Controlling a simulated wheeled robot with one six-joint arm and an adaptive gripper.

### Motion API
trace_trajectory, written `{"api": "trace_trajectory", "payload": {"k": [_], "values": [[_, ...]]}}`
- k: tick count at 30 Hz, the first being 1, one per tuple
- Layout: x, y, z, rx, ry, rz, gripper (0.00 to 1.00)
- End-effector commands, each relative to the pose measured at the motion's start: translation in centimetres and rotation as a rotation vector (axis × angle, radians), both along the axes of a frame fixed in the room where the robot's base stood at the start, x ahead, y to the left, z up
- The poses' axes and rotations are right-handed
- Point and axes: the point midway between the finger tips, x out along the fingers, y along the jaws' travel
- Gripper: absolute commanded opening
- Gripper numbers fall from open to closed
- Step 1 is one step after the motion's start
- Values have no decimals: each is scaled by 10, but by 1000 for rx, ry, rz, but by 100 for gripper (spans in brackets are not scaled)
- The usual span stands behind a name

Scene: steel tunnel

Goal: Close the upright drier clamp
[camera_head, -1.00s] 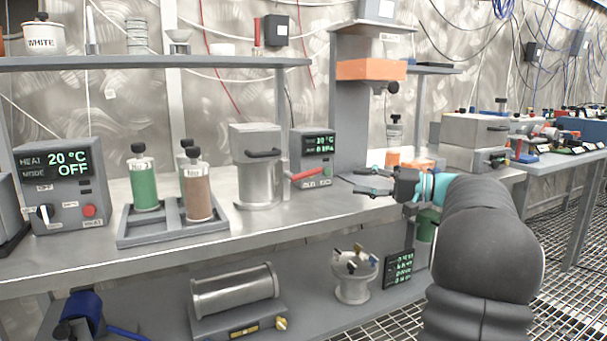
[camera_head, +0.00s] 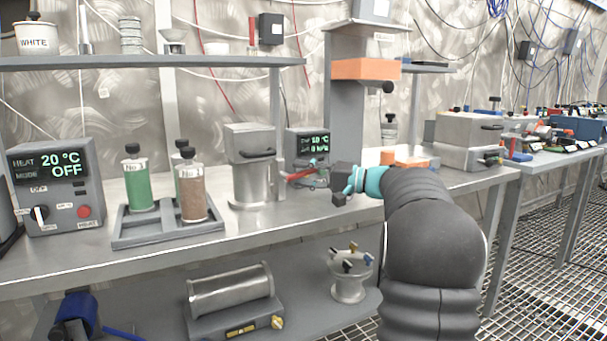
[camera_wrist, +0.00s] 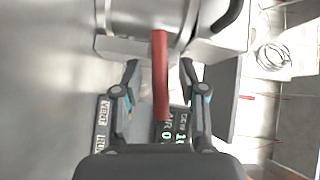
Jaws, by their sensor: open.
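The upright drier (camera_head: 250,180) is a silver cylinder with a grey square lid on the bench. Its red clamp lever (camera_head: 301,174) sticks out to the right. In the wrist view the red lever (camera_wrist: 160,75) points back between the fingers, away from the metal drier body (camera_wrist: 140,14). My gripper (camera_head: 304,174) reaches in from the right at the lever. In the wrist view my gripper (camera_wrist: 160,72) is open, with one finger on each side of the lever and visible gaps. In the head view the fingers partly cover the lever.
A control box with a green display (camera_head: 307,145) stands just behind the lever; its display also shows below the fingers in the wrist view (camera_wrist: 172,130). A rack (camera_head: 168,232) with several bottles stands left of the drier. A post with an orange block (camera_head: 362,69) rises behind my arm.

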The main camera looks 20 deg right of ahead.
Motion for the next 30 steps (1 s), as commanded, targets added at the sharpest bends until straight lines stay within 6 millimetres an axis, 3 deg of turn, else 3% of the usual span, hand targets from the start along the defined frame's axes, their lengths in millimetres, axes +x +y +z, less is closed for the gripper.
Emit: {"api": "trace_trajectory", "payload": {"k": [9, 14, 15, 25, 30], "values": [[2, 2, 0, 0, 0, 0, 41], [2, 2, 0, 0, 0, 0, 4], [2, 2, 0, 0, 0, 0, 0], [2, 5, 0, -7, 0, 5, 0], [6, 19, 2, -53, -3, 25, 0]]}}
